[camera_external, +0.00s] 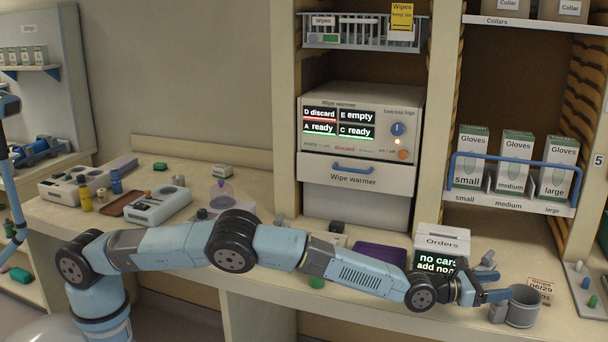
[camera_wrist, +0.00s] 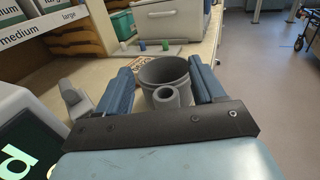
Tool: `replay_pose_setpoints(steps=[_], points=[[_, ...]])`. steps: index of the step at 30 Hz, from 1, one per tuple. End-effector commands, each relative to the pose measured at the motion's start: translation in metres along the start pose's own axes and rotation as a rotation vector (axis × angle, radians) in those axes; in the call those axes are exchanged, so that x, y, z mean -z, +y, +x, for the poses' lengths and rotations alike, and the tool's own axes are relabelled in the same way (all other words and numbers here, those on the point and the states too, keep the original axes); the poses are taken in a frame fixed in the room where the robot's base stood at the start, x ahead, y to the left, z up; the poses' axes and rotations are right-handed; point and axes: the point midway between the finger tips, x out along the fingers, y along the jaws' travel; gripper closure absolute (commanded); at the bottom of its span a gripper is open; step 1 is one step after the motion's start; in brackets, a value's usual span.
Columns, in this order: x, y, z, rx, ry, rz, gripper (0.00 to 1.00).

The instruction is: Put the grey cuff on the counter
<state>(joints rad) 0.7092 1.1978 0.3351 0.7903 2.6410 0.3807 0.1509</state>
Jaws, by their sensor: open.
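The grey cuff (camera_external: 523,306) is a short, open-topped cylinder at the counter's front edge, on the right in the external view. In the wrist view the cuff (camera_wrist: 165,71) stands ahead, between my fingers, with a smaller grey tube end (camera_wrist: 166,97) on its near side. My gripper (camera_external: 496,294) is open beside the cuff; in the wrist view my gripper (camera_wrist: 160,85) has one blue finger on each side of it. I cannot tell whether the fingers touch it. The counter (camera_external: 455,325) runs below; the cuff's contact with it is unclear.
The Orders box (camera_external: 441,242) and its dark screen stand left of my gripper. A printed label (camera_external: 541,290) lies behind the cuff. A tray with small pegs (camera_external: 587,290) is to the right. The wipe warmer (camera_external: 360,140) and glove shelf (camera_external: 510,200) are behind. Floor lies beyond the edge.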

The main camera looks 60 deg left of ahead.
Motion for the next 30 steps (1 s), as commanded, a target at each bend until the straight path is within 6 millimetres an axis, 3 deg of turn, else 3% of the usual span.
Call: replay_pose_setpoints(steps=[5,17,23,30], points=[[-0.054,0.000,0.000,0.000,-0.004,-0.002,0.32],[-0.041,0.003,-0.018,-0.091,0.097,-0.489,0.32],[-0.032,0.004,-0.037,-0.183,0.151,-0.912,0.32],[-0.025,0.003,-0.067,-0.330,0.182,-1.546,0.32]])
